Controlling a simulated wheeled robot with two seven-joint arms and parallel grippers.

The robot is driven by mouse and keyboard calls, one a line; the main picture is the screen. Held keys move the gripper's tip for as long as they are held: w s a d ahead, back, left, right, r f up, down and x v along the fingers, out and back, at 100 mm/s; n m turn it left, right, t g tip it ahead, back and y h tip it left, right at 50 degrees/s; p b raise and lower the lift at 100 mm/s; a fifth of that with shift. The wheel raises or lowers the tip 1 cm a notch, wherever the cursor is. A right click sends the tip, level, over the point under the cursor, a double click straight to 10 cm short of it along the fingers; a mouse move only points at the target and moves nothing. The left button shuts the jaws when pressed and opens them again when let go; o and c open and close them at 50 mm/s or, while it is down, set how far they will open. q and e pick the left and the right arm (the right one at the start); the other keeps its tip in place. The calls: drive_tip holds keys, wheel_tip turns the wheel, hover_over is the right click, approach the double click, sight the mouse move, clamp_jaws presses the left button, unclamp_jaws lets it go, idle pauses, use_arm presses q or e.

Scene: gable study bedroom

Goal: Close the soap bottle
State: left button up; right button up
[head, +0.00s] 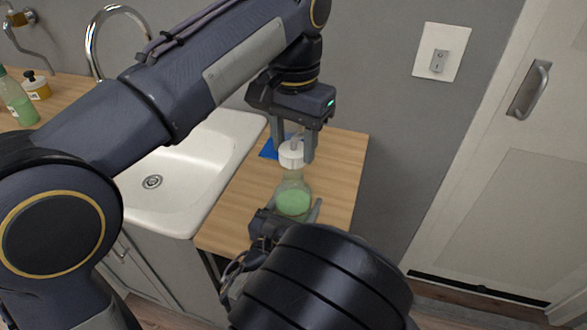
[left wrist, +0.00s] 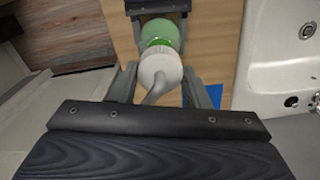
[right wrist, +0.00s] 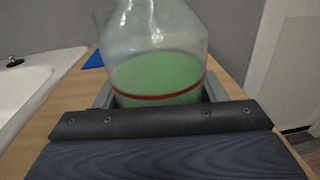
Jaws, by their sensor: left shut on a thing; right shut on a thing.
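The soap bottle (head: 293,200) is clear with green liquid and stands upright over the wooden counter. My right gripper (head: 288,213) is shut on its body; the right wrist view shows the bottle (right wrist: 158,70) between the fingers, with a red band around it and its top out of frame. The white pump cap (head: 291,154) is held in my left gripper (head: 293,150), directly above the bottle neck. In the left wrist view the cap (left wrist: 159,70), with its spout, lines up closely with the bottle (left wrist: 160,32). I cannot tell whether cap and neck touch.
A white sink (head: 190,165) with a chrome tap (head: 118,15) lies left of the bottle. A blue flat item (head: 268,150) lies behind the cap. Another green bottle (head: 17,102) and a yellow-white container (head: 37,88) stand far left. A wall switch and a door are right.

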sight(293, 176)
use_arm(q)
drive_tip(key=shift+f, duration=1.35)
drive_tip(key=shift+f, duration=0.9)
drive_tip(key=shift+f, duration=0.5)
